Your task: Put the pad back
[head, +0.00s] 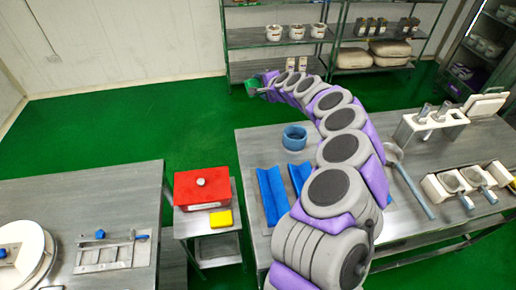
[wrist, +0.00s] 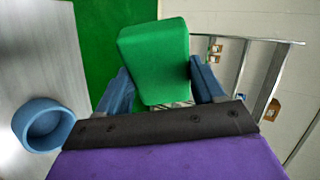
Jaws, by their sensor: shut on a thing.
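A green pad (wrist: 155,55) is between the two blue fingers of my gripper (wrist: 162,88) in the wrist view. The gripper is shut on it, and its lower end is partly hidden between the fingers. In the head view the green pad (head: 253,86) shows small at the far end of my arm, beyond the back edge of the right table (head: 262,145). A yellow pad (head: 221,218) lies on a small metal cart (head: 190,227), in front of a red box (head: 202,188).
A blue bowl (head: 294,138) and blue troughs (head: 267,196) are on the right table, close to my arm. White holders (head: 432,128) stand further right. A metal shelf (head: 262,40) stands at the back. Green floor (head: 120,120) is clear at the left.

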